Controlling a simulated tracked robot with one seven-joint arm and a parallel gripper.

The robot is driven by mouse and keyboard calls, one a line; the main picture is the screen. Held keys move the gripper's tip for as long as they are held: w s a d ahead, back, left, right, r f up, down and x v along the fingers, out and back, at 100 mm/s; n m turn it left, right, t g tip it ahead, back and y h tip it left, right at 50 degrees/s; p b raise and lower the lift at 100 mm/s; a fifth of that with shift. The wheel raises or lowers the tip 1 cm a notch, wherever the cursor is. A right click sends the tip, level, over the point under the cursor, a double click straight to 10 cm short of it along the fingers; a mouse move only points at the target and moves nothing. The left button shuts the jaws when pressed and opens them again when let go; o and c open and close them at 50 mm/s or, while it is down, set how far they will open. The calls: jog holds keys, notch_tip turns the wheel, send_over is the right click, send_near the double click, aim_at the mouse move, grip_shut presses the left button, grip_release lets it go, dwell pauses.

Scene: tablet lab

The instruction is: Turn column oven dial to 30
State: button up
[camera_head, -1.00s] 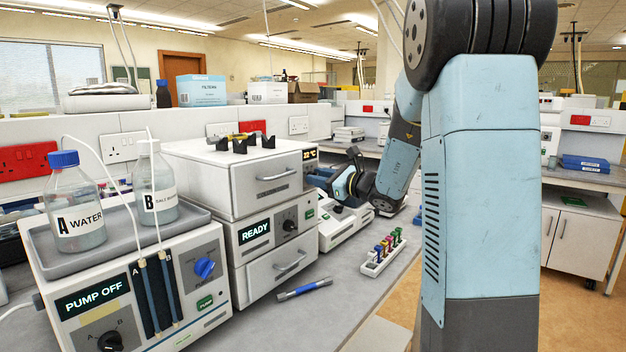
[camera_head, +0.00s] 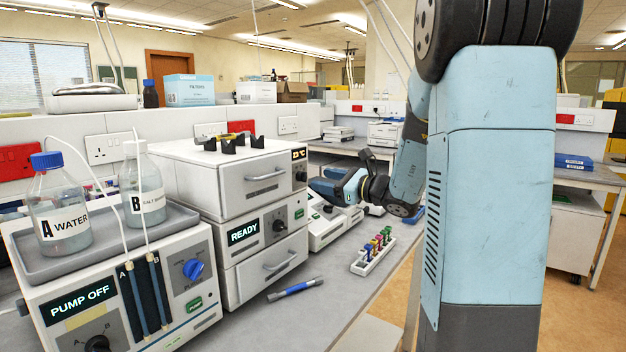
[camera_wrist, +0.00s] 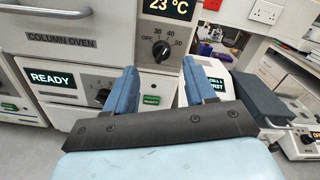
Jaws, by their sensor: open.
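The column oven (camera_head: 222,182) is the top white box of the stack in the head view. In the wrist view its label (camera_wrist: 62,42) reads COLUMN OVEN and its display (camera_wrist: 169,8) reads 23 °C. Its black dial (camera_wrist: 161,50) has marks 30, 40 and 50 around its upper side; which mark the pointer meets is too small to tell. My gripper (camera_wrist: 159,68) is open and empty, its two blue fingers on either side of and below the dial, apart from it. In the head view my gripper (camera_head: 328,189) is just right of the oven front.
Below the oven is a unit (camera_head: 243,233) showing READY, with its own knob. A pump (camera_head: 85,302) with bottles A and B stands at left. A rack of coloured vials (camera_head: 372,252) and a blue pen-like tool (camera_head: 295,289) lie on the bench. Another instrument (camera_head: 325,225) stands behind.

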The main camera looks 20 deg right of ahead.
aim_at(307, 175)
jog(key=v, duration=0.7)
jog(key=shift+s, duration=0.15)
jog(key=shift+d, duration=0.1)
jog(key=w+a+m, duration=0.2)
jog(key=w, duration=0.2)
jog(key=w+a+m, duration=0.5)
jog(key=w+m, duration=0.1)
jog(key=w, duration=0.1)
jog(key=shift+w+a, duration=0.3)
jog(key=shift+a, duration=0.05)
dwell(0.4)
jog(key=shift+c, duration=0.5)
jog(key=c, duration=0.9)
